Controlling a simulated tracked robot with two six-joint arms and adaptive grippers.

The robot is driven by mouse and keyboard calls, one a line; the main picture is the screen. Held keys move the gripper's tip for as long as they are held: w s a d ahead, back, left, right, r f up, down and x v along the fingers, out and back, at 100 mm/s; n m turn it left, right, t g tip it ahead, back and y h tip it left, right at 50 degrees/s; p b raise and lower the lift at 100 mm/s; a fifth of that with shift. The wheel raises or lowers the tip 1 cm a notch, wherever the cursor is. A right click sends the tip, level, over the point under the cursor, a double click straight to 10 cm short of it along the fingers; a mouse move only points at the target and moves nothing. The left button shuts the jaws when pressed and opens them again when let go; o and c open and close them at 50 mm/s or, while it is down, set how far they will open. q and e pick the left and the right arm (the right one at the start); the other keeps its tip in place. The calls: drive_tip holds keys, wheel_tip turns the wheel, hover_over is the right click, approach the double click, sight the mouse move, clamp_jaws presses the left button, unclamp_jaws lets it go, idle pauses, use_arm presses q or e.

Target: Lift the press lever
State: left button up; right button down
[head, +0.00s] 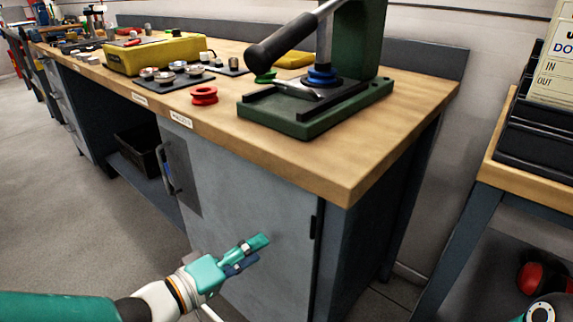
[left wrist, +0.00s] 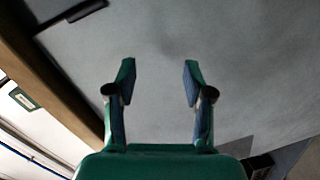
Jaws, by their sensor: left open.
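The press stands at the right end of the workbench in the head view, with a green base (head: 310,120) and a green column. Its lever (head: 285,38) is a grey bar with a thick black grip, slanting down to the left above the base. A blue ring part sits under the ram. My left gripper (head: 256,252) is low in front of the grey cabinet door, well below the benchtop and apart from the lever. In the left wrist view the left gripper (left wrist: 158,80) is open and empty, facing the grey door. My right gripper does not show.
The wooden benchtop (head: 385,140) has a clear front right corner. The cabinet door handle (head: 164,168) sticks out. Another bench (head: 540,190) with black trays stands at right.

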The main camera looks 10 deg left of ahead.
use_arm(q)
drive_tip(key=s+a+r+m+t+h+p, duration=0.1)
drive_tip(key=s+r+m+p, duration=0.2)
drive_tip(key=r, duration=0.7)
drive_tip(key=s+a+r+t+p, duration=0.1)
drive_tip(key=s+r+t+p, duration=0.2)
drive_tip(key=r, duration=0.8)
drive_tip(key=s+a+r+m+h+p, duration=0.1)
drive_tip(key=s+r+m+p, duration=0.3)
drive_tip(key=r, duration=0.6)
drive_tip(key=n+p, duration=0.2)
drive_tip(key=p, duration=0.1)
approach(286, 39)
drive_tip(key=shift+w+a+f, duration=0.15)
drive_tip(key=shift+w+a, duration=0.15)
drive_tip(key=shift+w, duration=0.2)
drive_tip(key=x, duration=1.1)
drive_tip(key=shift+f+p, duration=0.15)
drive_tip(key=shift+p, duration=0.15)
drive_tip(key=shift+a, duration=0.1)
clamp_jaws()
